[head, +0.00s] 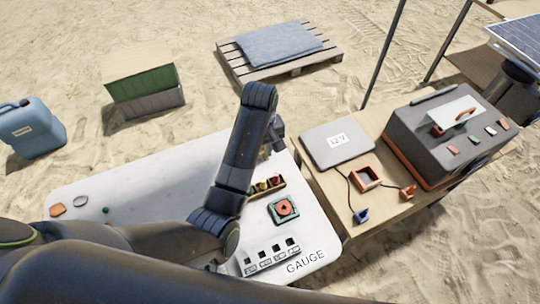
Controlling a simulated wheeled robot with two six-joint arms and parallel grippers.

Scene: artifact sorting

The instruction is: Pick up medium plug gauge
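A low block with several dark square pieces or openings and small labels (271,262) sits beside the word GAUGE on the white table (130,185). I cannot tell for sure which part is the medium plug gauge. A small tray (281,193) behind it holds several red, yellow and green pieces, partly hidden by my arm. My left gripper (276,137) hangs above the table's far right edge, beyond the tray. Its fingers are too small and dark to tell open from shut. My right gripper is not in view.
A brown piece (58,210), a ring (80,201) and a green piece (105,210) lie at the left. A wooden table (330,190) with a grey case (425,140) adjoins the right.

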